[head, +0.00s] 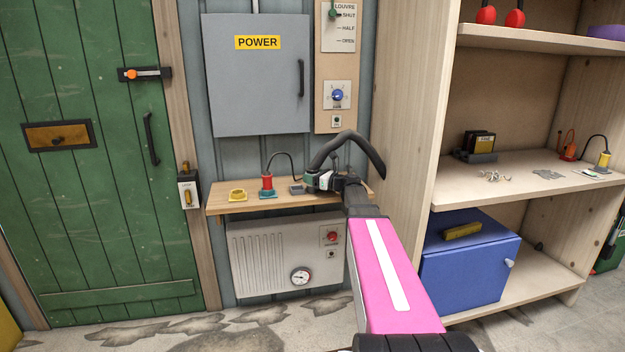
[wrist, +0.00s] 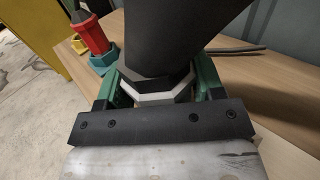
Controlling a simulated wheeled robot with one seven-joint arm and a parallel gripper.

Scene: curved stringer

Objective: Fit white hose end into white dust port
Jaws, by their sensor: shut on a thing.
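My gripper (head: 322,181) is over the right part of the wooden wall shelf (head: 225,207). Its green fingers are shut on the white hose end (wrist: 160,97), a pale faceted collar at the end of a thick black hose (wrist: 165,35). In the head view the black hose (head: 350,141) arches up from my gripper and bends down to the right. The lower side of the hose end is hidden by my gripper's dark bar in the wrist view. I cannot make out the white dust port in either view.
On the shelf, left of my gripper, stand a yellow ring-shaped piece (head: 237,195), a red plug (head: 267,183) in a teal base with a thin black cable, and a small grey piece (head: 297,189). A heater (head: 265,255) is below. A tall wooden shelf unit (head: 400,100) stands right.

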